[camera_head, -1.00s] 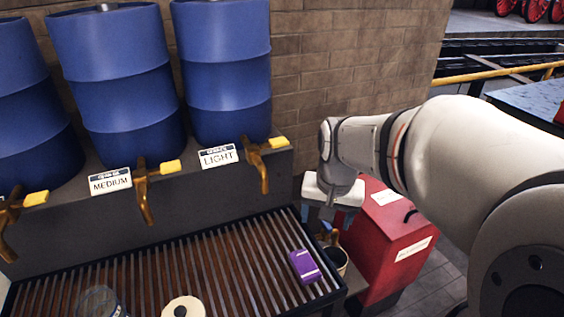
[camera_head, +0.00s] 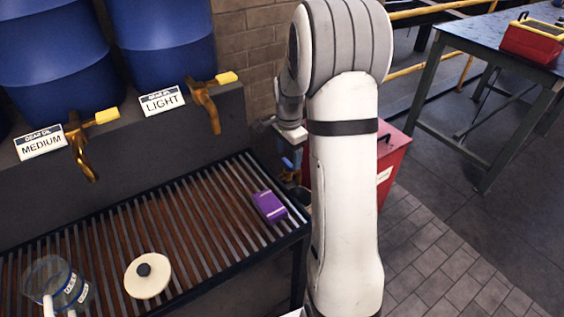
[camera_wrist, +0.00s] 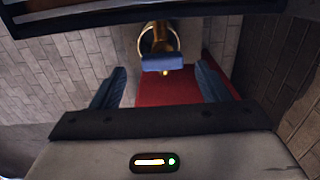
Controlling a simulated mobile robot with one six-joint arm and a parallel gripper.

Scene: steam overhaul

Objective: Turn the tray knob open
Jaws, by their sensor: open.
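In the wrist view, the tray knob (camera_wrist: 163,63) is a blue bar-shaped handle on a brass tap (camera_wrist: 160,40) at the tray's end. It lies ahead of and between the fingers of my open gripper (camera_wrist: 160,86), and the fingers look apart from it. The slatted drain tray (camera_head: 268,244) stretches across the lower left of the head view, and its dark edge (camera_wrist: 150,12) crosses the top of the wrist view. In the head view, my arm mostly hides the gripper and the knob beyond the tray's right end.
A red box (camera_head: 392,160) stands behind my arm. The tray bears a purple pack (camera_head: 268,207), a cream disc (camera_head: 148,276) and a clear jug (camera_head: 52,284). Brass taps with yellow handles (camera_head: 226,78) hang above it. A workbench (camera_head: 470,40) stands at the right.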

